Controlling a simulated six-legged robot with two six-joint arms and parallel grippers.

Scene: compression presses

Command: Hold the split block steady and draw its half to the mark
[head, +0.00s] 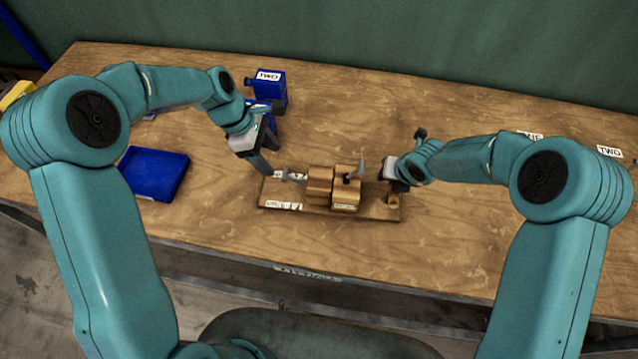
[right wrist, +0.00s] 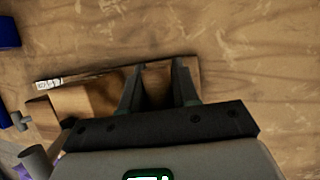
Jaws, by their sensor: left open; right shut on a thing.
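The split block (head: 320,184) is brown, in two parts side by side on a flat wooden board (head: 372,212). A grey T-shaped handle (head: 356,170) stands at its right part, and another grey piece (head: 283,174) sticks out at its left. White marked strips (head: 284,205) lie on the board's front left. My left gripper (head: 262,166) is open and empty, just left of the left grey piece. My right gripper (head: 392,184) is at the board's right end, shut on a small wooden piece there. Its fingers flank brown wood in the right wrist view (right wrist: 158,88).
A blue tray (head: 154,173) lies at the left, and blue devices (head: 268,88), one labelled TWO, stand behind my left gripper. White labels (head: 609,152) lie at the far right. The table's middle back is clear.

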